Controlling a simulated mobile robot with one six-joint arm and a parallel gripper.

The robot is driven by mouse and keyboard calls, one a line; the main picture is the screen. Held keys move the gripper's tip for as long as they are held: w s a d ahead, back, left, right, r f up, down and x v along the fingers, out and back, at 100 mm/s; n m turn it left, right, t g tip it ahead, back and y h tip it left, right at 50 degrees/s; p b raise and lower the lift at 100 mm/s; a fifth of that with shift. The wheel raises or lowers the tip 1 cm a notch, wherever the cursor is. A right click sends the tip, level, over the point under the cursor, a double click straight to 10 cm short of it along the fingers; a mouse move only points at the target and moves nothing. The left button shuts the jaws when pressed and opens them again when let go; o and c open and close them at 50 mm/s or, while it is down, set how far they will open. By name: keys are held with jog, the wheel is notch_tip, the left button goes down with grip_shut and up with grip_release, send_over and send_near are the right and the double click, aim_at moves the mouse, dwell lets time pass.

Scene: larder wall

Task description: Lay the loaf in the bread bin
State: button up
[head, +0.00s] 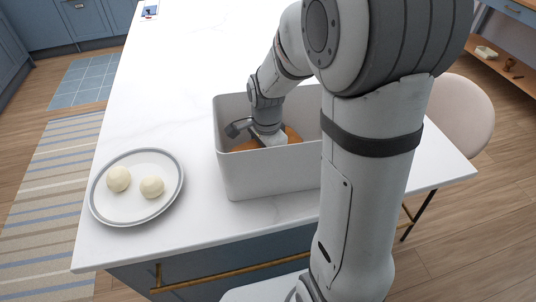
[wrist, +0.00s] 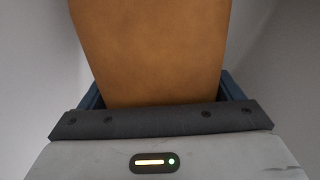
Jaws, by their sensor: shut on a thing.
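The bread bin (head: 265,180) is a light grey open box on the white counter. The brown loaf (head: 246,145) is down inside it, partly hidden by my gripper and the bin's front wall. My gripper (head: 268,142) reaches into the bin from above and is shut on the loaf. In the wrist view the loaf (wrist: 150,50) fills the middle, between the blue fingers. I cannot tell whether the loaf touches the bin's floor.
A grey-rimmed plate (head: 135,210) with two pale round balls (head: 119,179) stands left of the bin. The white counter (head: 165,95) is clear behind the plate. A pale chair (head: 462,115) stands beyond the right edge. My arm hides the bin's right part.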

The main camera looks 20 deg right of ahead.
jog(key=shift+f, duration=0.2)
jog(key=o, duration=1.1)
jog(key=shift+r, duration=0.1)
notch_tip(320, 180, up, 12)
jog(key=shift+r, duration=0.1)
